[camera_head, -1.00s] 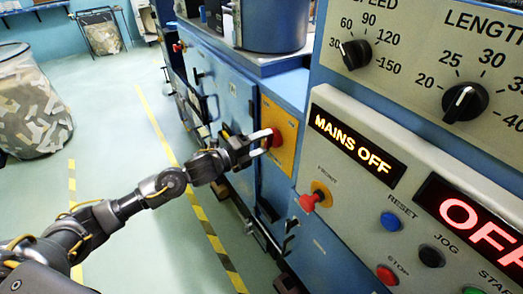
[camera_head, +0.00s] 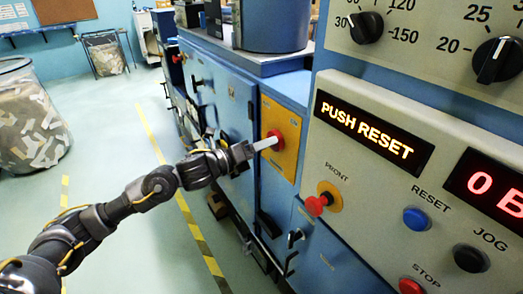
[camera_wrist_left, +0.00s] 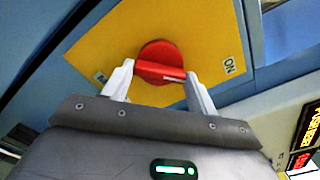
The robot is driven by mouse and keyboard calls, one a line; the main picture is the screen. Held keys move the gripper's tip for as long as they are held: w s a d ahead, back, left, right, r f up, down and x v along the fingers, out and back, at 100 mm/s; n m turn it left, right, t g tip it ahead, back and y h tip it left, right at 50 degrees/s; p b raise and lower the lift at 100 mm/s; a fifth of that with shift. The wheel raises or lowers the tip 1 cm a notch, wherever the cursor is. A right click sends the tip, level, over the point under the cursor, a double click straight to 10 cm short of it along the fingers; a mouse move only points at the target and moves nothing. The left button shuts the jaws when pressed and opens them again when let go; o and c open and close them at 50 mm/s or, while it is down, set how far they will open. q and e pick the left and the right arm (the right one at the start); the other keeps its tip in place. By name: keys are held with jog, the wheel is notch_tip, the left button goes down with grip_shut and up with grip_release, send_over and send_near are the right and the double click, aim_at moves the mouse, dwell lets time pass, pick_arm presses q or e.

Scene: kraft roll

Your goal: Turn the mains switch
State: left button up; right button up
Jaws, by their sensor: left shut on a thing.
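The red mains switch (camera_head: 277,134) sits on a yellow plate (camera_head: 288,163) on the blue cabinet's front. It also shows in the left wrist view (camera_wrist_left: 160,52), with its bar handle lying nearly level across the picture and pointing toward the ON label (camera_wrist_left: 229,67). My left gripper (camera_head: 267,144) is at the switch. In the wrist view its pale fingers (camera_wrist_left: 160,72) are at the two ends of the bar, shut on it. The display (camera_head: 366,130) reads PUSH RESET. My right gripper is not in view.
The grey control panel (camera_head: 345,183) at the right carries a red front knob (camera_head: 317,205), a blue reset button (camera_head: 416,218), a black jog button (camera_head: 470,259) and a red stop button (camera_head: 410,286). Open floor with yellow-black tape (camera_head: 205,247) lies at the left.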

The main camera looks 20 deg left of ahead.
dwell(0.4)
pick_arm(q)
jog(key=o, duration=1)
